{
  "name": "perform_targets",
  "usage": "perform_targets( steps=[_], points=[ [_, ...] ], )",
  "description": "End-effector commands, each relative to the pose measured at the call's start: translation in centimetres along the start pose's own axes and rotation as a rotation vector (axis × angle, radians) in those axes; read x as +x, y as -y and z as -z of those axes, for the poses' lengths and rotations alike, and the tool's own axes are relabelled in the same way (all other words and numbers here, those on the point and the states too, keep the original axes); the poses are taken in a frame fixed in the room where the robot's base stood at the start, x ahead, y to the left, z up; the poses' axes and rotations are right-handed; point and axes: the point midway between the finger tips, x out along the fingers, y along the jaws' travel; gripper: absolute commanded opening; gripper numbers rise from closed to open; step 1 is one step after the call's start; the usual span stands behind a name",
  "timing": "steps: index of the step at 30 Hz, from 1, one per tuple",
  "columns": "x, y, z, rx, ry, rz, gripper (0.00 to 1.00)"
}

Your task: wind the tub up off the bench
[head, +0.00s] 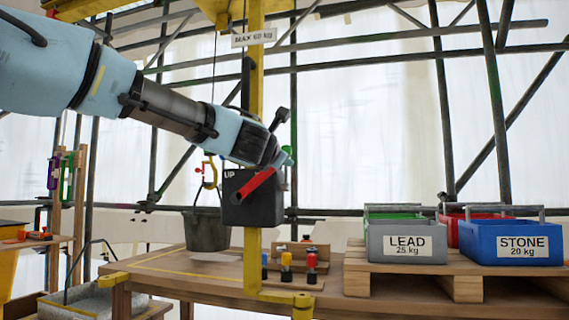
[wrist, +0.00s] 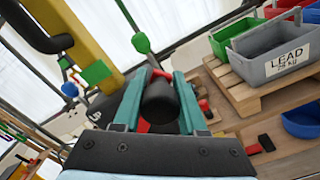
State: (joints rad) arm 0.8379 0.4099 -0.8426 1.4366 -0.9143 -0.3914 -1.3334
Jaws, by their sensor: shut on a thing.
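The tub, a dark grey bucket (head: 207,231), is upright over the left part of the bench (head: 170,262), below a yellow hook (head: 209,172) and its line. A pale patch shows under it; I cannot tell for sure whether its base touches the bench. A black winch box (head: 252,208) marked UP is on the yellow post (head: 252,268). Its red crank arm (head: 258,184) slants up to the right. My gripper (head: 287,158) is at the crank's upper end. In the wrist view, my gripper (wrist: 158,88) has its teal fingers shut around the dark crank grip (wrist: 160,104).
A grey LEAD crate (head: 404,243), a blue STONE crate (head: 512,243) and green and red crates stand on a pallet (head: 460,285) at right. Small coloured-top pieces (head: 287,266) sit beside the post. A MAX 60 kg sign (head: 254,38) hangs above. Scaffold poles (head: 440,100) stand behind.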

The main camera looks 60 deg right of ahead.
Motion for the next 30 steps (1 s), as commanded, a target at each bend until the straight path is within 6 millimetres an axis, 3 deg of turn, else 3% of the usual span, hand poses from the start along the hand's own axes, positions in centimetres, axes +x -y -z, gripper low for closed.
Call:
perform_targets(
  steps=[12, 13, 20, 30],
  points=[
    [0.05, -0.3, 0.17, -0.005, -0.003, -0.005, 0.0],
    [0.06, -0.29, 0.17, -0.005, -0.003, -0.004, 0.44],
    [0.03, -0.24, 0.09, -0.005, -0.002, -0.003, 0.7],
    [-0.04, -0.21, 0.01, -0.004, -0.001, -0.003, 0.71]
  ],
)
